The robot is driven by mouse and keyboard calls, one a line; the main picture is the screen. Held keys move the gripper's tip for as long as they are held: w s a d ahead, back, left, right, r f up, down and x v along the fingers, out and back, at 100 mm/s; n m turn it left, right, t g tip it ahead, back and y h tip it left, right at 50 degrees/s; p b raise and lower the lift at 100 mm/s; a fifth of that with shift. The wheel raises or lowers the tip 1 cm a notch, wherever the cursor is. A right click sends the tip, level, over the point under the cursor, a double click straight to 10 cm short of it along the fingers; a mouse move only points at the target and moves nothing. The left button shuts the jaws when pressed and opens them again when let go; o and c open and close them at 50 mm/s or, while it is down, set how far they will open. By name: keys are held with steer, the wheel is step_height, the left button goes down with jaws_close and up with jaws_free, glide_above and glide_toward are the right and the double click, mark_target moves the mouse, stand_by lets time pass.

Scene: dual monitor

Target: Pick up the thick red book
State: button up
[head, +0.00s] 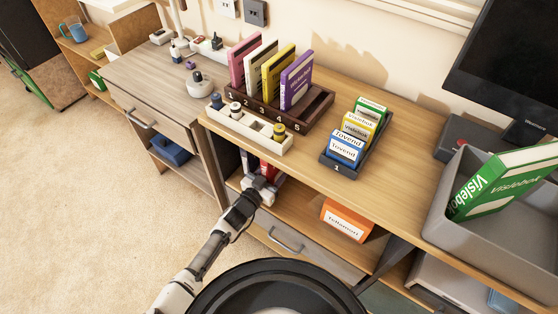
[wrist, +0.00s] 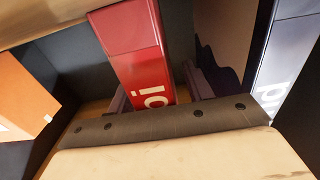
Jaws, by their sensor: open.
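The thick red book (wrist: 138,45) stands in the shelf space under the desk. In the wrist view its red face with white letters fills the upper middle. In the head view only a small part of the red book (head: 268,170) shows behind my gripper. My gripper (head: 263,184) reaches into that space from the front. In the wrist view the fingers of my gripper (wrist: 157,92) are apart, one on each side of the red book's near end. I cannot tell whether either finger touches it. The book's far end is hidden.
A pale grey-white book (wrist: 292,60) and a dark panel or book (wrist: 228,40) stand right of the red book in the wrist view. An orange box (head: 345,218) sits further right on the shelf. The desktop (head: 310,155) is close above; a drawer (head: 290,245) is below.

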steer(key=shift+w+d, duration=0.15)
steer(key=shift+w, duration=0.05)
steer(key=c, duration=1.1)
jaws_close()
steer(key=shift+r, duration=0.2)
